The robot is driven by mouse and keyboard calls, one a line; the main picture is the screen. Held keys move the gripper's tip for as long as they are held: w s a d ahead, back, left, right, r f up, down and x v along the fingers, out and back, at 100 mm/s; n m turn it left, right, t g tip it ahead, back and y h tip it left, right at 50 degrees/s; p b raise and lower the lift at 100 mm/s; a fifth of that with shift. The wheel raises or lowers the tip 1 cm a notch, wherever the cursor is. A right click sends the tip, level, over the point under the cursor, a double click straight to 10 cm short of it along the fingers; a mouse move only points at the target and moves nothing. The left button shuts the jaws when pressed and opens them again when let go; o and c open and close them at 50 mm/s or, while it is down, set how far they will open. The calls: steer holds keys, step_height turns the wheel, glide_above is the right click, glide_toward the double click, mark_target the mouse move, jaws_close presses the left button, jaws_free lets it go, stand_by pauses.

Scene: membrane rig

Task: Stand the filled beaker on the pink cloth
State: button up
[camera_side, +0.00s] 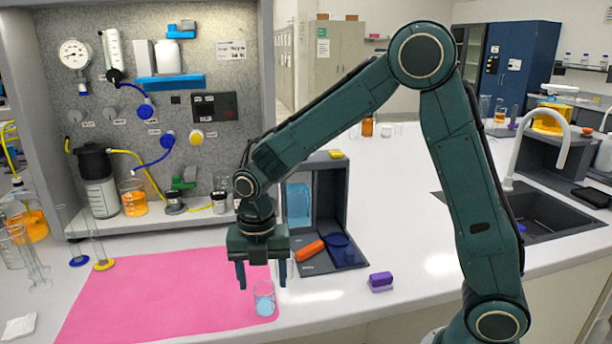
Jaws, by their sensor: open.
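The pink cloth (150,293) lies flat on the white bench. A small glass beaker with light blue liquid (264,300) stands upright at the cloth's right front edge, and its base appears to be on the cloth. My gripper (262,276) points down above the beaker. Its two fingers are apart, one to the upper left and one to the upper right of the beaker's rim. Nothing shows between the fingers. Whether the fingertips reach down beside the glass I cannot tell.
A dark grey open box (330,215) with an orange item (308,250) stands right of the gripper. A purple block (380,280) lies farther right. Tall glass cylinders (97,240) stand at the left of the cloth. The sink (540,232) is far right. The cloth's middle is bare.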

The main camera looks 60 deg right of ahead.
step_height(320, 180, up, 8)
steer(key=shift+r, duration=0.2)
stand_by(0.8)
steer(key=s+d+r+m+t, duration=0.2)
steer(key=s+m, duration=0.5)
steer(key=m, duration=0.1)
steer(key=s+d+r+m+t, duration=0.2)
steer(key=s+m, duration=0.4)
steer(key=m, duration=0.2)
steer(key=s+d+r+m+t, duration=0.1)
steer(key=s+d+r+m, duration=0.1)
steer(key=s+m, duration=0.5)
steer(key=shift+s+r+m+t, duration=0.3)
steer(key=shift+s+m+t, duration=0.1)
steer(key=shift+m, duration=0.7)
